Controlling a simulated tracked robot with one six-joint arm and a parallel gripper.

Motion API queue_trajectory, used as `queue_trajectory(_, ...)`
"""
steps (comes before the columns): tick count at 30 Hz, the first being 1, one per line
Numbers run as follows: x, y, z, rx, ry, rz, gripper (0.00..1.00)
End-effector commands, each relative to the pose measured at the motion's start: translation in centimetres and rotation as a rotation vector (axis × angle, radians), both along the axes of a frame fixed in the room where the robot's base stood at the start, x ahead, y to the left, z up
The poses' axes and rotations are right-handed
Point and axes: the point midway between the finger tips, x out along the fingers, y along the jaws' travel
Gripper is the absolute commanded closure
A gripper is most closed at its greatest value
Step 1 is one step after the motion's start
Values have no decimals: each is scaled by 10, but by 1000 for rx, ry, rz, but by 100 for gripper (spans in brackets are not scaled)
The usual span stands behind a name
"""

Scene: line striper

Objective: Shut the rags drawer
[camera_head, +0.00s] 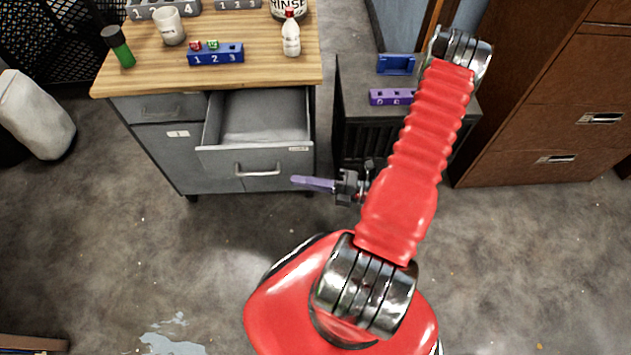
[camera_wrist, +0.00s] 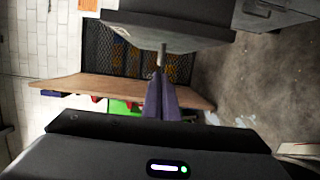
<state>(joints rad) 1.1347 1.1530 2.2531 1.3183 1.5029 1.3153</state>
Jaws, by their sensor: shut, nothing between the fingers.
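The open drawer (camera_head: 226,165) juts out from the upper right of a grey cabinet under a wooden top. My gripper (camera_head: 296,180) has purple fingers that are shut and empty. In the head view its tips are just right of the handle, near the lower right of the drawer front; I cannot tell whether they touch it. In the wrist view the shut fingers (camera_wrist: 162,85) point toward a grey panel edge.
The wooden top (camera_head: 270,72) holds a white mug (camera_head: 170,25), a green marker (camera_head: 118,46), a blue numbered block (camera_head: 216,54) and a white bottle (camera_head: 291,37). A dark stand (camera_head: 352,92) is right of the cabinet, a brown cabinet (camera_head: 560,110) farther right.

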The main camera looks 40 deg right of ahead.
Motion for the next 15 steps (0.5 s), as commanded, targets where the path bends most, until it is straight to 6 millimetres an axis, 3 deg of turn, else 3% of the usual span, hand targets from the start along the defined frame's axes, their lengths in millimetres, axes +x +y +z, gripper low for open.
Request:
queue_trajectory(5, 14, 13, 0, 1, -1, 3, 100)
queue_trajectory(15, 44, -10, 0, -1, -1, 1, 100)
